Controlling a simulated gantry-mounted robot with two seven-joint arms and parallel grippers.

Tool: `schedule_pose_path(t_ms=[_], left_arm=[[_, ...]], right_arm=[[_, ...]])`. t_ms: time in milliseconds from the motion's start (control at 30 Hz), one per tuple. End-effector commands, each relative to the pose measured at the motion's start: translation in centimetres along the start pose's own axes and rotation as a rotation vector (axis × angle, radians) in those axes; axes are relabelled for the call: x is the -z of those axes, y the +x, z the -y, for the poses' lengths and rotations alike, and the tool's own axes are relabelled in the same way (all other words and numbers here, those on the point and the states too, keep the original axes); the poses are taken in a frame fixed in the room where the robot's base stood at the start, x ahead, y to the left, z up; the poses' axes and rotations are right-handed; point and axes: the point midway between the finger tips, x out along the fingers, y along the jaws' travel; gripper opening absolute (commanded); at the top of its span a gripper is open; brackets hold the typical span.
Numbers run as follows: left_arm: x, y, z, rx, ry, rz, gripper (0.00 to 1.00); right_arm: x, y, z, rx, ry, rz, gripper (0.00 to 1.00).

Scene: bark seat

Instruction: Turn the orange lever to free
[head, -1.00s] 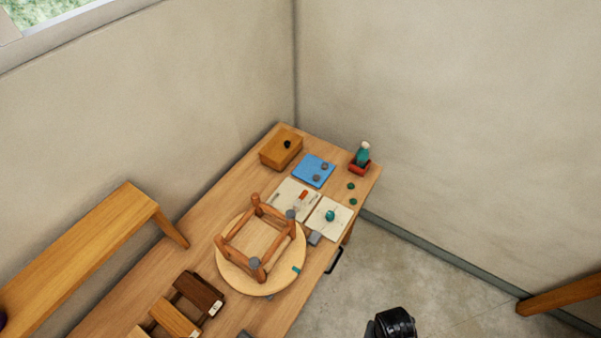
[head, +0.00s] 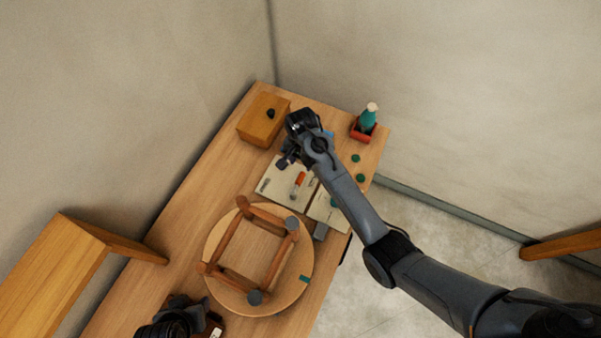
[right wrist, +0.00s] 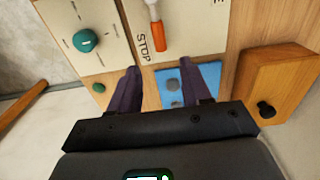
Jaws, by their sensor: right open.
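The lever (head: 299,179) has an orange end and a pale shaft, and lies on a cream board (head: 271,189). In the right wrist view the lever's orange end (right wrist: 158,38) lies beside the word STOP, and a letter E shows at the top edge. My right gripper (head: 287,157) is above the board's far edge, apart from the lever. Its two fingers are open and empty in the right wrist view (right wrist: 172,70), just short of the orange end. My left gripper (head: 182,308) is at the bottom of the head view, far from the lever; its jaws are unclear.
A second cream board (head: 325,213) with a teal knob (right wrist: 85,40) adjoins the lever board. A blue mat (right wrist: 190,82) lies below the fingers. A wooden box (head: 262,120), a red tray (head: 362,134) with a bottle and an upturned stool (head: 222,220) stand around.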

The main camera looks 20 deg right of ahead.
Motion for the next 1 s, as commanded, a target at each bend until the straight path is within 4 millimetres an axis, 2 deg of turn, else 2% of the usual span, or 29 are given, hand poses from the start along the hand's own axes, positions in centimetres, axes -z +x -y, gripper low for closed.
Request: schedule_pose_path(t_ms=[400,600,800,1000], left_arm=[[0.5,-0.2,0.1,0.001,0.0,-0.013,0.43],[0.5,0.0,0.1,0.001,0.0,-0.013,0.43],[0.4,0.1,0.1,0.001,0.0,-0.013,0.43],[0.4,0.1,0.1,0.002,0.0,-0.012,0.43]], right_arm=[[-0.1,6.5,-0.1,-0.003,0.0,0.003,0.48],[-0.1,8.8,-0.1,-0.002,0.0,0.003,0.48],[-0.1,9.8,-0.1,-0.001,0.0,0.002,0.48],[-0.1,9.9,-0.1,0.0,-0.001,0.002,0.48]])
